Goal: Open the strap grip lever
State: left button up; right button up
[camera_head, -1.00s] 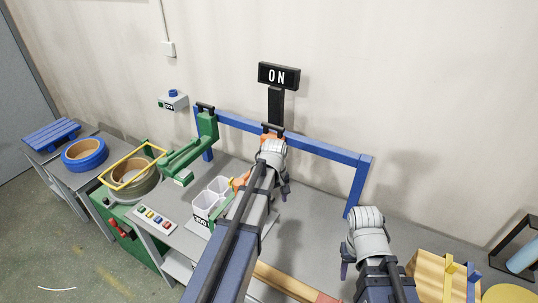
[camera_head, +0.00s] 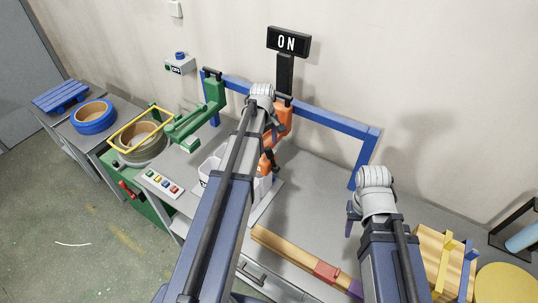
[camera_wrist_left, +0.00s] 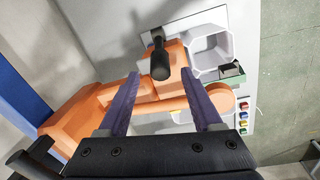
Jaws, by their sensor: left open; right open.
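An orange strapping tool (camera_head: 284,118) hangs at the blue frame, partly hidden behind my left arm. In the left wrist view its orange body (camera_wrist_left: 145,92) fills the middle, with a black-gripped lever (camera_wrist_left: 160,60) standing up from it. Which part is the strap grip lever is not certain. My left gripper (camera_wrist_left: 160,73) is open, its two purple fingers apart on either side of the orange body and the black grip, not closed on either. My right gripper (camera_head: 354,215) is open and empty above the bench at the right.
A green tool (camera_head: 204,115) hangs at the left of the blue frame (camera_head: 335,124). White bins (camera_head: 208,172) and a button panel (camera_head: 162,183) lie left of my left arm. A wooden bar (camera_head: 290,250) lies in front.

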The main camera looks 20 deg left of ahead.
aim_at(269, 149)
pick_arm(q)
jog(key=f+b, duration=0.4)
jog(key=f, duration=0.1)
jog(key=shift+w+d+f, duration=0.1)
jog(key=shift+w+f, duration=0.05)
jog(key=shift+w, duration=0.05)
grip_shut()
dwell(0.4)
dwell(0.9)
